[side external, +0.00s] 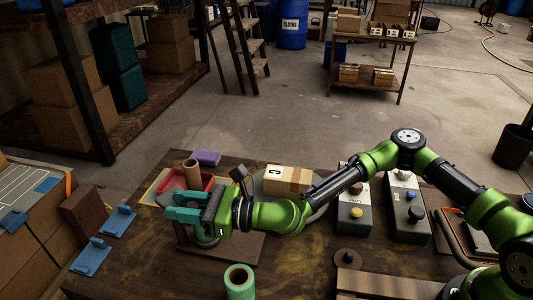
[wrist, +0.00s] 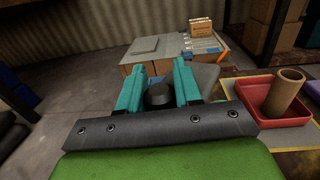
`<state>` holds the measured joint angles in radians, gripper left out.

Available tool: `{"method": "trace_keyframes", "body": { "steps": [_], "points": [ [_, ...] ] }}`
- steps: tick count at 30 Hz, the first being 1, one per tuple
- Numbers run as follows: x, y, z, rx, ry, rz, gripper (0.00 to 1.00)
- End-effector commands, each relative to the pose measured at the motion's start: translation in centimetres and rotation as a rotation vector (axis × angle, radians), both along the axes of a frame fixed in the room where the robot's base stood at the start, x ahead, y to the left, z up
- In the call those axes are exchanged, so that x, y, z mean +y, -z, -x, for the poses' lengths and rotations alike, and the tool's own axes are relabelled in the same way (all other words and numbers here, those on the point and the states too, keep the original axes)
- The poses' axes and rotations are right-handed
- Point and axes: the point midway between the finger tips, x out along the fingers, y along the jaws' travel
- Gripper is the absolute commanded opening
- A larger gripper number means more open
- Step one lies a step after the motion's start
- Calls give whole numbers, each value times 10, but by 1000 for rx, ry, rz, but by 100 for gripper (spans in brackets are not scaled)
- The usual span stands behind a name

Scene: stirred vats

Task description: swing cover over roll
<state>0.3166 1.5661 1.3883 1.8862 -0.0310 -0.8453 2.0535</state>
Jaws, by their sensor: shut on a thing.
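My gripper (side external: 170,206) has teal fingers and is low over the left part of the wooden table. In the wrist view its fingers (wrist: 156,76) stand on either side of a dark round knob (wrist: 157,97), and it is shut on that knob. What the knob is fixed to is mostly hidden; I cannot make out the cover's full shape. A brown cardboard tube (side external: 193,172) stands upright in a red tray (side external: 209,181) just behind my gripper; the tube (wrist: 286,91) is at the right in the wrist view. A green roll (side external: 239,281) stands at the table's front. I cannot tell which is the task's roll.
A brown board (side external: 245,247) lies under my gripper. A cardboard box (side external: 287,180) sits on a round grey plate to the right. Two control boxes (side external: 355,212) (side external: 407,208) stand beyond it. A purple block (side external: 206,158) is at the back edge. Blue pieces (side external: 91,257) lie at left.

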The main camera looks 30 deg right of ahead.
Motion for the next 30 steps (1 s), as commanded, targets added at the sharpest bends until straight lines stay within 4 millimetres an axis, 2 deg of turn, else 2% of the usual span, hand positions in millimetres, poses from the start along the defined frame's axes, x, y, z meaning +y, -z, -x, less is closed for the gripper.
{"method": "trace_keyframes", "body": {
  "steps": [15,30],
  "points": [
    [-29,-1,-15,0,-426,-5,0],
    [-45,-2,-31,-2,-811,3,0]
  ]
}}
